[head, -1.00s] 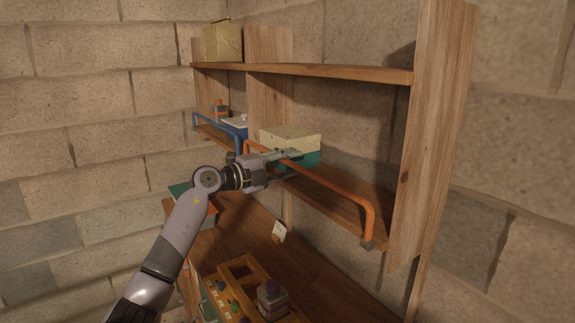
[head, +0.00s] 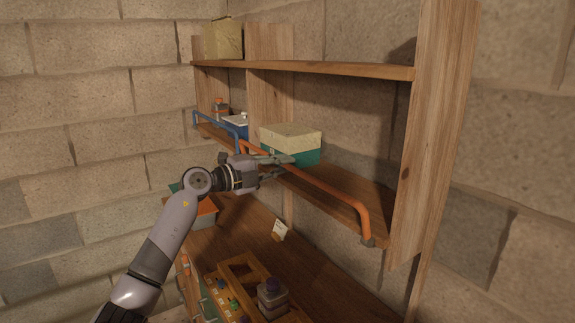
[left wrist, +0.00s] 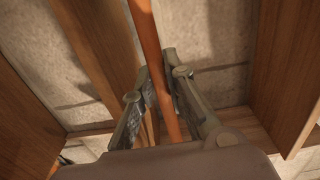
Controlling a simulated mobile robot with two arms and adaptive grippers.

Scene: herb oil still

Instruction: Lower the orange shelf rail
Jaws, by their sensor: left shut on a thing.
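The orange shelf rail (head: 330,187) runs along the front edge of the lower shelf (head: 365,205), its bent right end meeting the shelf near the right upright. My left gripper (head: 284,165) is shut on the rail left of its middle, in front of a green box with a pale top (head: 291,143). In the left wrist view the orange rail (left wrist: 152,52) passes between the two fingers of my left gripper (left wrist: 160,82). The fingers hide part of the rail in the head view. My right gripper is not in view.
A blue rail (head: 215,130) fronts the left bay of the shelf. A tan box (head: 223,40) stands on the upper shelf (head: 320,71).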

